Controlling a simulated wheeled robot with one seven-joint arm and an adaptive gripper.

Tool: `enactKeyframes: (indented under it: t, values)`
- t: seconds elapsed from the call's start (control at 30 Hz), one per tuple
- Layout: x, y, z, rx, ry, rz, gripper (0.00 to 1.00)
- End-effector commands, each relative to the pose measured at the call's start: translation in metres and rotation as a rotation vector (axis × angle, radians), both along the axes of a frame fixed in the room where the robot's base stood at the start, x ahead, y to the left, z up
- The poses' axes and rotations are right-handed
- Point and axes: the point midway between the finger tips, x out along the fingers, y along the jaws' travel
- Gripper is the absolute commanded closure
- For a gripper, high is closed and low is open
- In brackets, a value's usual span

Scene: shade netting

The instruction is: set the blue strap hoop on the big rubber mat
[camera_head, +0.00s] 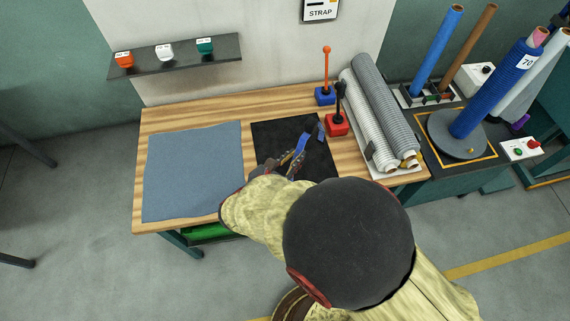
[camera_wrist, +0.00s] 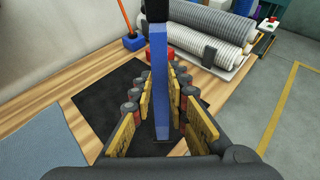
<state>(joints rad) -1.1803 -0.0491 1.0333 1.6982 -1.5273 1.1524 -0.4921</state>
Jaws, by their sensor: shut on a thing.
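The blue strap hoop (camera_head: 301,149) shows as a blue band with a dark block at its far end, over the black mat (camera_head: 265,133). My gripper (camera_head: 287,162) is shut on it. In the wrist view the blue strap hoop (camera_wrist: 160,80) stands edge-on between the yellow pads of my gripper (camera_wrist: 160,100). I cannot tell whether it touches the black mat. A larger blue-grey mat (camera_head: 190,170) lies flat and bare at the table's left. My arm hides the black mat's front part.
A blue-based lever with an orange stick (camera_head: 325,94) and a red-based lever with a black knob (camera_head: 338,125) stand behind and right of the black mat. Grey mesh rolls (camera_head: 375,105) lie further right. The wooden table (camera_head: 185,116) has a bare strip at the back.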

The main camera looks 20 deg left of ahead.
Motion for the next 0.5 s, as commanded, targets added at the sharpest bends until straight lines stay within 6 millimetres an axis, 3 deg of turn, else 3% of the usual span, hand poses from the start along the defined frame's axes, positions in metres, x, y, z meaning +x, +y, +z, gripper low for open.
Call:
enactKeyframes:
  t: [0.03,0.2,0.5]
  values:
    - [0.003,0.005,-0.016,-0.006,0.003,0.000,1.00]
    - [0.013,0.024,-0.039,-0.004,0.002,0.001,1.00]
    - [0.019,0.036,-0.054,-0.003,0.001,0.000,1.00]
